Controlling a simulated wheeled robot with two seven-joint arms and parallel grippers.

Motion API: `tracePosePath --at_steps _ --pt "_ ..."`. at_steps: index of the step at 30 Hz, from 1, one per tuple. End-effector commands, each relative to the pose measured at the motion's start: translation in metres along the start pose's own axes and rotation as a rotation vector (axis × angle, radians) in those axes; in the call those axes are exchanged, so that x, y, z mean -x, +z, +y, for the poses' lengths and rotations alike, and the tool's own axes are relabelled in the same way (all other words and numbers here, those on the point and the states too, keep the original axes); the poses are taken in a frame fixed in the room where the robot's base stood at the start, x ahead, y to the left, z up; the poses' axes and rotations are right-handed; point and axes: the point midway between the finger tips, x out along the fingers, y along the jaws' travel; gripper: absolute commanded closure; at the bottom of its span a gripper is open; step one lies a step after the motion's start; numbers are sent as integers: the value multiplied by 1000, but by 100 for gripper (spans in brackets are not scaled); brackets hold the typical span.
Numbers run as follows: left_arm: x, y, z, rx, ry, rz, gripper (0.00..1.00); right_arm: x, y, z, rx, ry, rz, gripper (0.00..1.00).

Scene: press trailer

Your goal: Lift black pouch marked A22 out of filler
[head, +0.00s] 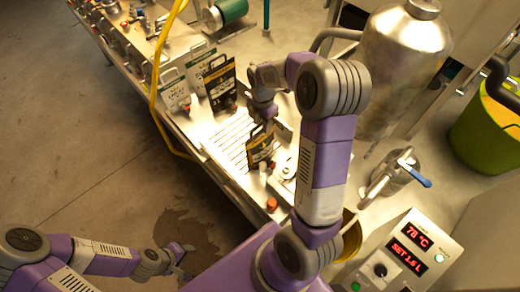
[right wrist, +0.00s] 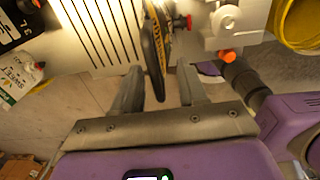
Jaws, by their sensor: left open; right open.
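A black pouch with a yellow-edged label (head: 260,149) stands at the filler (head: 228,140), beside its slotted bright plate; I cannot read its marking. In the right wrist view the pouch (right wrist: 153,45) shows nearly edge-on, its lower part reaching between my two fingers. My right gripper (head: 263,122) is just above the pouch in the head view. In the right wrist view the right gripper (right wrist: 160,80) is open, with a gap visible on both sides of the pouch. My left gripper (head: 184,262) is open and empty, low at the left over the floor.
Another black pouch (head: 220,86) and a white pouch (head: 174,91) stand farther back on the bench. A steel tank (head: 405,60), a blue-handled valve (head: 412,170) and a red-digit control box (head: 405,255) are to the right. A yellow hose (head: 155,85) runs along the bench's left edge.

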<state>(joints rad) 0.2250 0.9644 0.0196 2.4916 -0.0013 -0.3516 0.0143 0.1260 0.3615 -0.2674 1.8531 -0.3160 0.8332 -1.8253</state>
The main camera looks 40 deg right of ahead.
Motion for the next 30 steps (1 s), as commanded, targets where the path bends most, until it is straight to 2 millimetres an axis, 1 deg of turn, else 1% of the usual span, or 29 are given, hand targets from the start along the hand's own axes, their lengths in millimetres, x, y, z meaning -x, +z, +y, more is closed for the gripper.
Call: tracePosePath --at_steps 1,3,6,9,15,17,21,24,30 --pt "2 0 1 0 0 0 57 -9 -2 1 2 -6 1 58" --pt "4 0 1 0 0 1 57 -20 -3 2 2 -5 2 58" --pt "4 0 2 0 0 1 57 -32 -2 2 1 -4 2 58" --pt "4 0 2 0 0 1 57 -37 -2 2 0 -2 1 58" --pt "4 0 2 0 0 1 57 -37 -2 2 0 0 1 58" --pt "4 0 2 0 0 1 57 -37 -2 2 0 0 1 66" --pt "4 0 2 0 0 1 57 -37 -2 2 0 0 1 87" --pt "4 0 2 0 0 1 57 -36 -2 2 0 0 1 100" --pt "4 0 2 0 0 1 57 -36 -2 2 1 0 1 100"
